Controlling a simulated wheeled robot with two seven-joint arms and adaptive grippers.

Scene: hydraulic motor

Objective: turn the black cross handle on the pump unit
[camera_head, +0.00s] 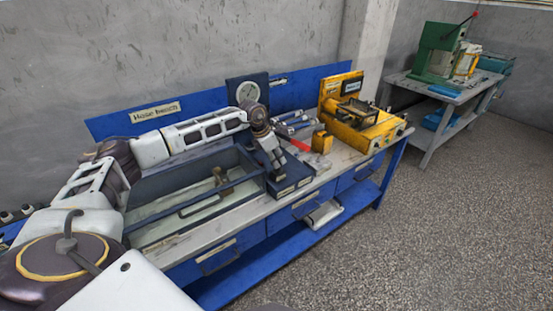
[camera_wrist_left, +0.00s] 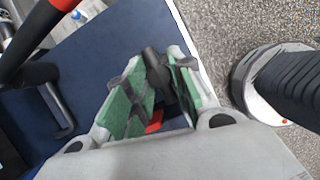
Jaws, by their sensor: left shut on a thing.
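The pump unit is a dark blue stand (camera_head: 292,187) on the bench, with a round gauge (camera_head: 248,93) on its back panel. My left arm reaches over the bench from the left. My left gripper (camera_head: 277,168) points down at the unit. In the left wrist view, the gripper's green-padded fingers (camera_wrist_left: 160,92) are shut on a black piece of the cross handle (camera_wrist_left: 157,72). The rest of the handle is largely hidden by the fingers, and its angle cannot be told. My right gripper is not in view.
A black bar with a red end (camera_wrist_left: 42,38) lies close to the gripper in the left wrist view. The floor in front is clear.

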